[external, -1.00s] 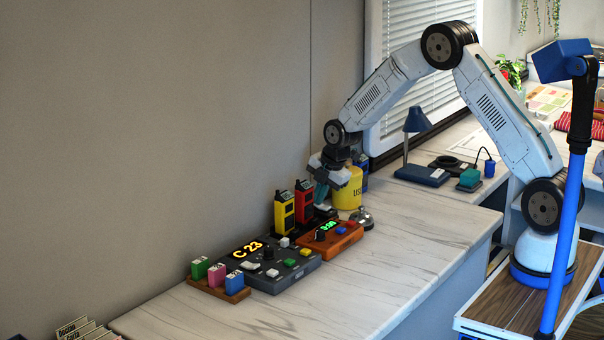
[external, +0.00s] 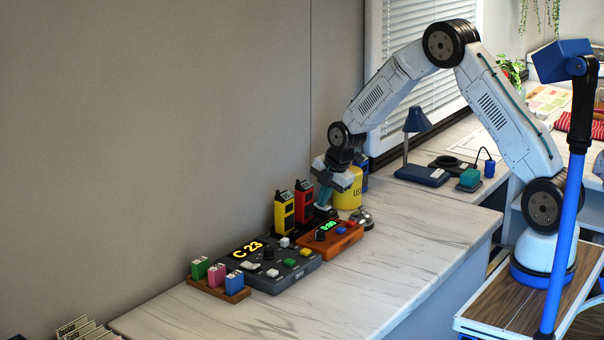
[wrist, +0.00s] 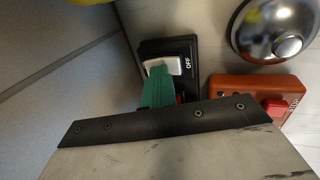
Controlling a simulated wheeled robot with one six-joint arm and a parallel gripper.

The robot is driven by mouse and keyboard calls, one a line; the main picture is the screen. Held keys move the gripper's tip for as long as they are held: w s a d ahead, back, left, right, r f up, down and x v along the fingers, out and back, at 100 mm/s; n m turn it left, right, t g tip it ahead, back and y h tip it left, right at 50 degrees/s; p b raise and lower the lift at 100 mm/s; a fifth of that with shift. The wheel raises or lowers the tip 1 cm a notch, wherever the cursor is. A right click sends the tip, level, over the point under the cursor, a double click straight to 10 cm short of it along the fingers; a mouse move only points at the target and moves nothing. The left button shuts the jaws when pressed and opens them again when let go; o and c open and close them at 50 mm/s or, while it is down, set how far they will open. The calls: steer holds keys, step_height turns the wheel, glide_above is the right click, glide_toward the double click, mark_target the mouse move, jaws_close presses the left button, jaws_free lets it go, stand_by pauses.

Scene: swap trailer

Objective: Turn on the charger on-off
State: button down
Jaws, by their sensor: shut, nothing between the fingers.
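The charger is a black base (external: 327,212) against the wall, with a yellow radio (external: 284,211) and a red radio (external: 304,201) standing in it. In the wrist view, its black end (wrist: 150,48) carries a pale rocker switch (wrist: 163,66) beside the word OFF. My gripper (external: 323,204) is shut and empty and points down at this end of the charger. In the wrist view, the green fingertips (wrist: 159,74) overlap the near edge of the switch. I cannot tell whether they touch it. The fingers hide part of the charger.
An orange timer box (external: 331,239) and a silver bell (external: 362,217) stand close by on the counter. A yellow canister (external: 348,191) is just behind my gripper. A grey console (external: 268,263) lies to the left. The counter's right part is clear.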

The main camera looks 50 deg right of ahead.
steer(key=v, duration=1.4)
steer(key=shift+w+d+r, duration=0.1)
steer(key=shift+w+r, duration=0.1)
steer(key=shift+w, duration=0.45)
steer(key=shift+f, duration=0.1)
steer(key=x, duration=1.3)
steer(key=shift+w+f, duration=0.15)
steer(key=shift+f, duration=0.2)
